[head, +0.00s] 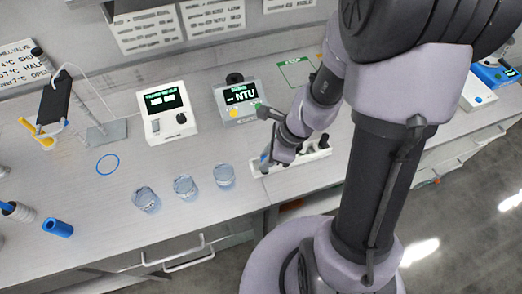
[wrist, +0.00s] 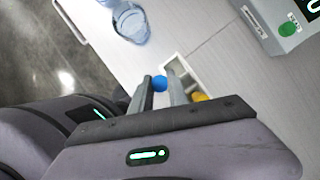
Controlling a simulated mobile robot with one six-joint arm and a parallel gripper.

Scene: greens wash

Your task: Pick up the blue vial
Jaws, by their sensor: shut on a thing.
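The blue vial shows as a round blue cap (wrist: 160,83) in the wrist view, between the two fingers of my gripper (wrist: 161,89). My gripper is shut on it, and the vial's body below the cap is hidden. A white rack (wrist: 207,84) with dark slots lies right beside the fingers, and a yellow cap (wrist: 200,97) shows there close to my gripper. In the head view my gripper (head: 267,159) points down at the left end of the white rack (head: 290,167). I cannot tell whether the vial still sits in its slot.
Several glass beakers, one of them nearest the rack (head: 224,175), stand left of it. A turbidity meter (head: 238,103) and a white instrument (head: 168,125) stand behind. A blue cylinder (head: 58,228) lies at the front left. The bench around the blue ring (head: 107,164) is clear.

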